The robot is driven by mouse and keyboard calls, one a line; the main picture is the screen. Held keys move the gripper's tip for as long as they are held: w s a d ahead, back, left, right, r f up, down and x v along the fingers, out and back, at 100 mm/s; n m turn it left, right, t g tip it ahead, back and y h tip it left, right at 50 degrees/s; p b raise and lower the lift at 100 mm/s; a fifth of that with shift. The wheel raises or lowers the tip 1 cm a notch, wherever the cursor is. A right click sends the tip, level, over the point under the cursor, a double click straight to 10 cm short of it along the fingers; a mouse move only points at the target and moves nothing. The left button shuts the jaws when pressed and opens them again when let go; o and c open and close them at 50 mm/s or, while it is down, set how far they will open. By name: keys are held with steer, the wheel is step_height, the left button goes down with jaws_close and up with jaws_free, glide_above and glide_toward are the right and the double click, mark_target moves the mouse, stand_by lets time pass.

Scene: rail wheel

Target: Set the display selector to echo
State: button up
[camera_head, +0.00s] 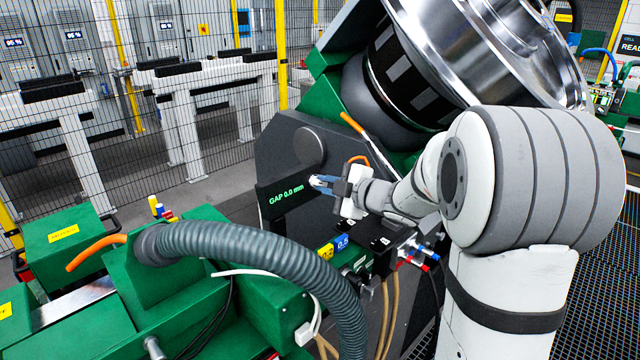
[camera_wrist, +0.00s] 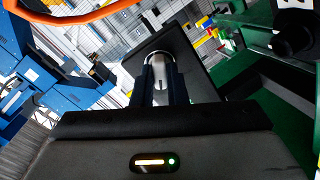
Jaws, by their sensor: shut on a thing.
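The display (camera_head: 286,196) is a dark panel with green text reading "GAP 0.0 mm" in the head view. My gripper (camera_head: 321,183) is at its right edge, with blue fingers pointing left. In the wrist view my gripper (camera_wrist: 160,84) is shut on a round silver knob (camera_wrist: 159,63), which appears to be the display selector. The knob has a dark line on its face, and a dark panel (camera_wrist: 185,55) lies beyond it. I see no label for echo.
A large shiny rail wheel (camera_head: 480,45) stands behind my arm. A thick grey hose (camera_head: 255,250) arches over green machinery (camera_head: 190,305) at the front left. Orange hoses, cables and blue and yellow labels (camera_head: 335,248) are close below the gripper. A mesh fence stands behind.

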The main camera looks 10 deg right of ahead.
steer(key=shift+r+m+p, duration=0.1)
steer(key=shift+m+p, duration=0.2)
steer(key=shift+p, duration=0.1)
jaws_close()
steer(key=shift+p, duration=0.35)
steer(key=shift+m+p, duration=1.65)
steer(key=shift+m, duration=0.15)
